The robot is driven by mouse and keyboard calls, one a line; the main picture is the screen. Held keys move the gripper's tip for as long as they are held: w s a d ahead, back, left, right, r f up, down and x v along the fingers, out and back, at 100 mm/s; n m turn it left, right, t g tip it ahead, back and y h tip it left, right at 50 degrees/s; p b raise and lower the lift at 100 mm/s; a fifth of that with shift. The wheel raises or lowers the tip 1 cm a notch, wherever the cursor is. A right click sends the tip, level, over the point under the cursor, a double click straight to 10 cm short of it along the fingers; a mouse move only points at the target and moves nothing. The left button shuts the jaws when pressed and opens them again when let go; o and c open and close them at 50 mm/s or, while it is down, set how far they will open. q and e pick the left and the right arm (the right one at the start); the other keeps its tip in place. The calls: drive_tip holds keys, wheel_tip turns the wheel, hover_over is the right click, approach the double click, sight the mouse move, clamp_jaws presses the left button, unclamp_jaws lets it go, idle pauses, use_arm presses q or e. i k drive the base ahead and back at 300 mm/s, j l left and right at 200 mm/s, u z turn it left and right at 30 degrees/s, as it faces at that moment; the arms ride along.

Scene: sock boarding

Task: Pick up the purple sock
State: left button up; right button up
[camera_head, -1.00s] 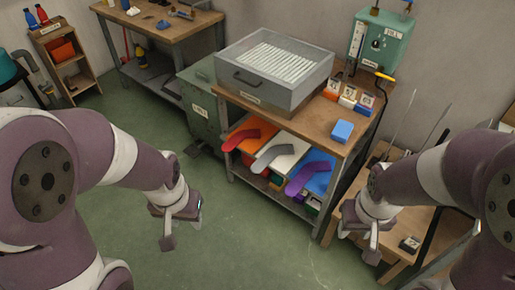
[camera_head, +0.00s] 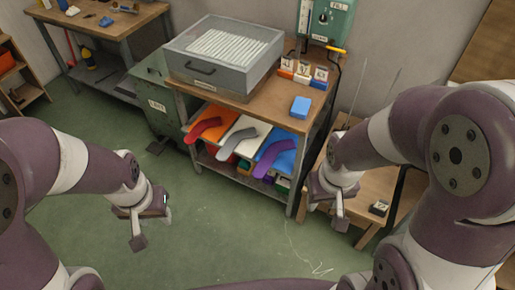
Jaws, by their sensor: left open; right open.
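The purple sock (camera_head: 272,157) lies bent on a blue board or tray (camera_head: 285,161), on the shelf under the wooden bench top. It is the rightmost of three socks there. My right gripper (camera_head: 328,213) is open and empty, in front of and to the right of the purple sock, apart from it. My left gripper (camera_head: 151,222) is open and empty over the green floor, far to the left of the sock.
A red sock (camera_head: 203,129) and a grey sock (camera_head: 232,142) lie left of the purple one. The bench top (camera_head: 277,104) carries a grey lidded box (camera_head: 221,59) and a blue block (camera_head: 301,107). A low wooden table (camera_head: 375,190) stands right. Floor between my arms is clear.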

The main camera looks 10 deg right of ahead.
sight(260, 172)
drive_tip(key=l+z, duration=0.2)
drive_tip(key=l, duration=0.2)
drive_tip(key=i+l+z, duration=0.1)
drive_tip(key=l+z, duration=0.15)
drive_tip(key=l, duration=0.15)
drive_tip(key=i+l+z, duration=0.2)
drive_tip(key=l, duration=0.2)
drive_tip(key=k+l, duration=0.1)
drive_tip(key=l, duration=0.35)
drive_tip(key=k+l, duration=0.15)
drive_tip(key=l, duration=0.25)
drive_tip(key=k+l, duration=0.1)
drive_tip(key=l, duration=0.35)
drive_tip(key=u, duration=1.2)
